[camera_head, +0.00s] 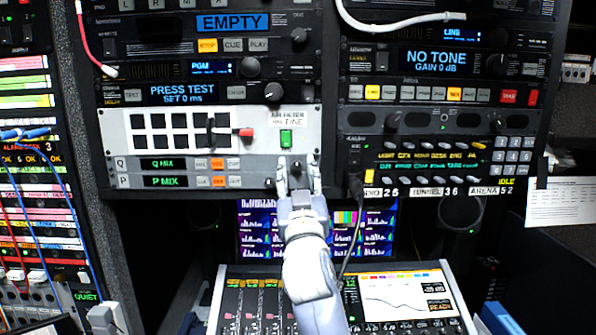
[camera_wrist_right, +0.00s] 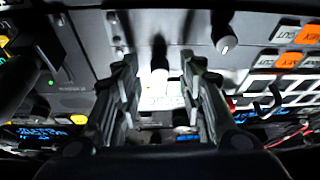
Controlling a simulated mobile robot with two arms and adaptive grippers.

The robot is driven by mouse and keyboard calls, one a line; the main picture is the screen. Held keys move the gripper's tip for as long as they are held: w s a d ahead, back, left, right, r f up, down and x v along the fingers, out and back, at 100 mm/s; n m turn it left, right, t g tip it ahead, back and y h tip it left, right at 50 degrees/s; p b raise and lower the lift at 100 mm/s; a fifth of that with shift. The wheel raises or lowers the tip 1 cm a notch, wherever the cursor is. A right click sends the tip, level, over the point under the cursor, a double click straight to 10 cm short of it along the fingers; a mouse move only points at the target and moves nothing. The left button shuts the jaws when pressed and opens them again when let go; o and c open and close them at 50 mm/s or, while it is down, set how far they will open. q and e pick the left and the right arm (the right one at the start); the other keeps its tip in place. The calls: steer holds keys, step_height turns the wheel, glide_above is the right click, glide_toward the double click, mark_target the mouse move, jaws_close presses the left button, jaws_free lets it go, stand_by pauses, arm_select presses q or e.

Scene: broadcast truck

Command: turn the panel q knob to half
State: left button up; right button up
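Panel Q (camera_head: 150,164) is the upper of two thin strips under the white button panel. It has a green "Q MIX" display. Panel P (camera_head: 150,181) lies directly below. My right gripper (camera_head: 298,164) is at the right end of these strips, fingers pointing up and apart. A light-tipped knob (camera_head: 296,167) shows between the fingertips. In the right wrist view this knob (camera_wrist_right: 159,62) stands between the open fingers (camera_wrist_right: 158,75), with gaps on both sides. Its exact setting is unclear.
Another knob (camera_head: 269,183) sits left of my gripper on the P strip, also seen in the right wrist view (camera_wrist_right: 225,44). A dark cable (camera_head: 355,215) hangs right of my gripper. A mixing console (camera_head: 250,270) and screen lie below.

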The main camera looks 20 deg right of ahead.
steer(key=shift+s+a+r, duration=0.15)
steer(key=shift+s, duration=0.15)
steer(key=c, duration=0.7)
jaws_close()
steer(key=shift+d+n+y, duration=0.2)
steer(key=shift+n+y, duration=0.2)
steer(key=shift+n, duration=0.4)
arm_select(q)
steer(key=shift+s+r, duration=0.1)
steer(key=shift+s, duration=0.05)
